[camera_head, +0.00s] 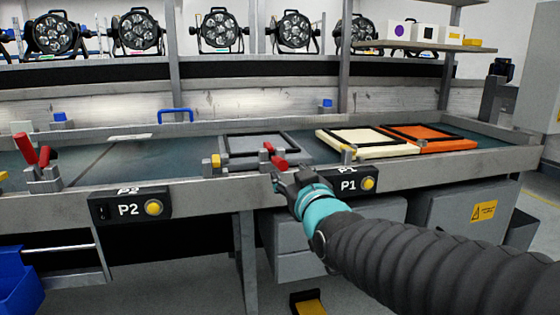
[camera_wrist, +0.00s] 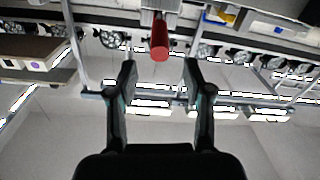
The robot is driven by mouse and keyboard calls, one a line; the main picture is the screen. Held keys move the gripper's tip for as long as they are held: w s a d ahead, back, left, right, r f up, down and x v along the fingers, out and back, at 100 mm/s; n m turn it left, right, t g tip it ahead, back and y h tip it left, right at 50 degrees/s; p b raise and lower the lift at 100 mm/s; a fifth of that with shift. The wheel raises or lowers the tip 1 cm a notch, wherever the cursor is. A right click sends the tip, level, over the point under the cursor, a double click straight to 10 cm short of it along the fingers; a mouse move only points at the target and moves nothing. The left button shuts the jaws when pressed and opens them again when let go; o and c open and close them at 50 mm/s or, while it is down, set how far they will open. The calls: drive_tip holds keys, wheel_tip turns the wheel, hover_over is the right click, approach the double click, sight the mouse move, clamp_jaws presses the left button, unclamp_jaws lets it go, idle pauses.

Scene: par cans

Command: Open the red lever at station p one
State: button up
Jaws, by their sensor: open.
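The red lever (camera_head: 279,162) at station P1 stands on a small grey clamp at the front rail of the bench. It is just left of the P1 label box (camera_head: 348,184). My gripper (camera_head: 287,177) is in front of the rail, close below and beside the lever in the head view. In the wrist view, the red lever (camera_wrist: 159,42) shows near the top centre, in line with the gap between my open fingers (camera_wrist: 158,72). Its end appears just beyond the fingertips, and no contact shows. The gap between the fingers is empty.
Another red lever (camera_head: 42,157) stands at station P2, left of the P2 box (camera_head: 129,208). A grey framed tray (camera_head: 232,152), a cream tray (camera_head: 362,150) and an orange tray (camera_head: 455,144) lie on the bench. Several stage lights (camera_head: 222,32) line the back shelf.

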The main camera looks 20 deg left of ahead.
sight(279, 158)
drive_tip(key=x, duration=0.9)
clamp_jaws()
